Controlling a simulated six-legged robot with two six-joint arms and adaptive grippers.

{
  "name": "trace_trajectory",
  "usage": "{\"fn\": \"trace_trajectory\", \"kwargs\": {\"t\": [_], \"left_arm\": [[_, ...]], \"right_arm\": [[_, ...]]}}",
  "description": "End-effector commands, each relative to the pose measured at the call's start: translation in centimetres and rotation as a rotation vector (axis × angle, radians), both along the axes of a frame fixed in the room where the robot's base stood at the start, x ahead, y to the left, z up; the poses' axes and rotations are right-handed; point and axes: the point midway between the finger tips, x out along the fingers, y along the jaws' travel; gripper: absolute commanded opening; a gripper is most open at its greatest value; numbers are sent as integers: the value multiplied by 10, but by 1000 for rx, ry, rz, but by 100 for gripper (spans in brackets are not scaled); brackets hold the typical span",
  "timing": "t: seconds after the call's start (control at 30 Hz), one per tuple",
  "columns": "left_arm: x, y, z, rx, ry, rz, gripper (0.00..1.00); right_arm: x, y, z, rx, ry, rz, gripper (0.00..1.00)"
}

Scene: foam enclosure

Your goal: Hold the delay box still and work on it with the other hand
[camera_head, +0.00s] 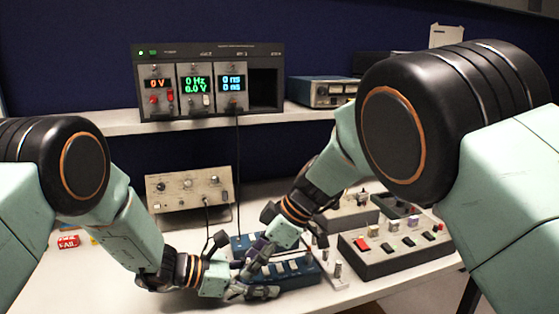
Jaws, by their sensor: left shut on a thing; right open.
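The delay box appears to be the long blue box (298,276) with a row of pale switches on top, lying on the bench in the lower middle. My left gripper (262,291) is shut on its near left end. My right gripper (250,268) reaches down from the upper right and is open just above the box's left part, close to my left gripper. The fingers of both grippers overlap in the view, so whether the right one touches a switch cannot be told. My grippers hide the box's left end.
A grey box with coloured buttons (395,245) stands right of the blue box. A beige box with knobs (188,188) stands behind. An instrument rack (208,52) with lit displays sits on the shelf (110,124); a thin cable hangs from it.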

Motion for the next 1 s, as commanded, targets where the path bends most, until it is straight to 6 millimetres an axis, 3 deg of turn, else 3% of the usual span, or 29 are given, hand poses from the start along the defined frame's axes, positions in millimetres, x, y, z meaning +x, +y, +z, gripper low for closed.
{"fn": "trace_trajectory", "kwargs": {"t": [0.9,1.0], "left_arm": [[-1,0,-2,3,4,-1,7],[-1,0,-2,3,3,0,7]], "right_arm": [[1,1,-4,-2,8,259,45],[1,1,-4,-2,8,258,37]]}}
